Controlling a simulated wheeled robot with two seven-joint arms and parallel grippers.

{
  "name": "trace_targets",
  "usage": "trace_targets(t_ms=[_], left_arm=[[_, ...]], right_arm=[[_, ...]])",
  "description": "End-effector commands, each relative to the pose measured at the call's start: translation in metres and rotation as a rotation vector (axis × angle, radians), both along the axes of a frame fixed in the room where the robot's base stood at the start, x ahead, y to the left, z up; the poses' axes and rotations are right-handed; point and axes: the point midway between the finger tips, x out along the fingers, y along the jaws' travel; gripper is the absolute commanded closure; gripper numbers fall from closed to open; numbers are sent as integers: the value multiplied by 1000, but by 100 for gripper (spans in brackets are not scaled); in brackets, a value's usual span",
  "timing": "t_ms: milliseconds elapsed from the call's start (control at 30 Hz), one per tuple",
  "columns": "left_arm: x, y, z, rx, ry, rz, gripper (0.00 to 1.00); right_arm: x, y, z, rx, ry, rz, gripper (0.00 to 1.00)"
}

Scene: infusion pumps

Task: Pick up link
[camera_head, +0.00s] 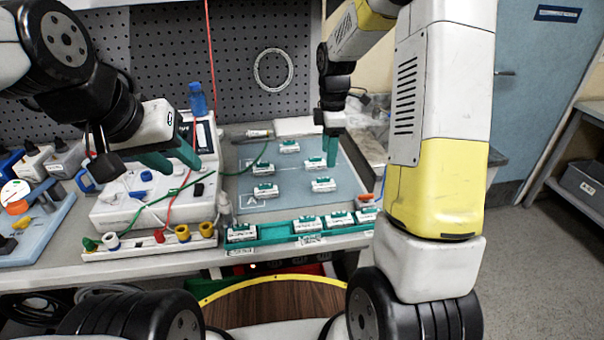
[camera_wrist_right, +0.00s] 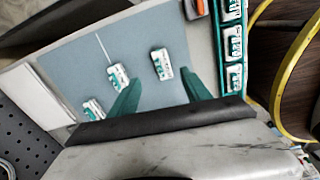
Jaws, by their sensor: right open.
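Several white-and-green links lie on a blue-grey mat (camera_head: 290,178): a back link (camera_head: 289,146), a left link (camera_head: 263,168), a front-left link (camera_head: 265,190), a front-right link (camera_head: 323,185) and a right link (camera_head: 315,163). My right gripper (camera_head: 331,158) points down over the mat's right side, near the right link. In the right wrist view its fingers (camera_wrist_right: 161,80) are apart and empty, with a link (camera_wrist_right: 162,64) showing between and beyond the tips. Another link (camera_wrist_right: 118,76) is beside the left finger. My left gripper (camera_head: 182,160) is open and empty over the white device.
A green tray (camera_head: 273,233) along the bench front holds several links. A white device (camera_head: 135,205) with cables and a blue bottle (camera_head: 197,99) stand left of the mat. A pegboard (camera_head: 240,60) closes the back. A red cable hangs near my left gripper.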

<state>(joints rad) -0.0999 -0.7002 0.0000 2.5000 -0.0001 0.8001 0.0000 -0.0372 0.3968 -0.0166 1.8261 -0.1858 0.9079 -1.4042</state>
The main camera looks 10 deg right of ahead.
Motion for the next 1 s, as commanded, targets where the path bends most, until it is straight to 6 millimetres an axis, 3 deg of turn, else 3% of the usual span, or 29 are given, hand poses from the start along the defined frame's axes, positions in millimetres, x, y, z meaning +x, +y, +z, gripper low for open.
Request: trace_targets(t_ms=[167, 700, 1000], left_arm=[[0, 0, 0, 0, 0, 0, 64], [0, 0, 0, 0, 0, 0, 64], [0, 0, 0, 0, 0, 0, 64]], right_arm=[[7, -1, -19, -10, 24, 67, 44], [-2, 2, -87, -9, 26, 67, 44], [-1, 2, -93, -9, 22, 67, 44]])
